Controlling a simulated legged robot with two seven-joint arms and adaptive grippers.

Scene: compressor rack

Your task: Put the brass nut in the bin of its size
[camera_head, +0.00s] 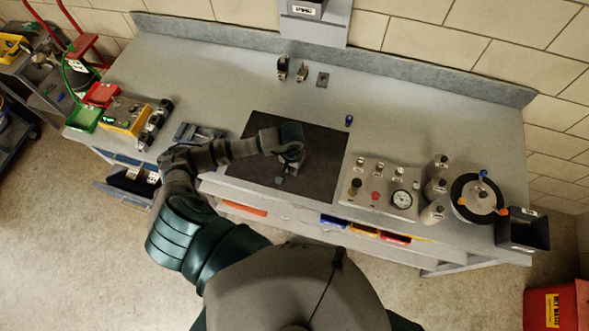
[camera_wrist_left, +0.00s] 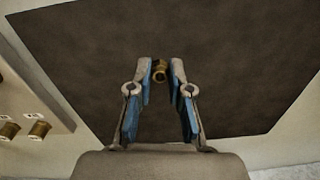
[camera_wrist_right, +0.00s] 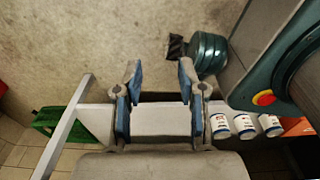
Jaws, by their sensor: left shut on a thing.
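The brass nut (camera_wrist_left: 159,75) is between the fingertips of my left gripper (camera_wrist_left: 161,66), which is shut on it above the dark mat. In the head view my left gripper (camera_head: 282,178) points down over the dark mat (camera_head: 322,158), and the nut is too small to make out there. My right gripper (camera_wrist_right: 161,82) is open and empty in the right wrist view; it is not visible in the head view. A red bin (camera_head: 103,93) and a green bin (camera_head: 83,118) stand at the bench's left end; their sizes are not readable.
Two brass fittings with small labels (camera_wrist_left: 39,130) sit on a pale panel left of the mat. A gauge panel (camera_head: 380,190), bottles and a round dial plate (camera_head: 478,198) stand right of the mat. A black box (camera_head: 523,232) is at the right end. The bench behind the mat is mostly clear.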

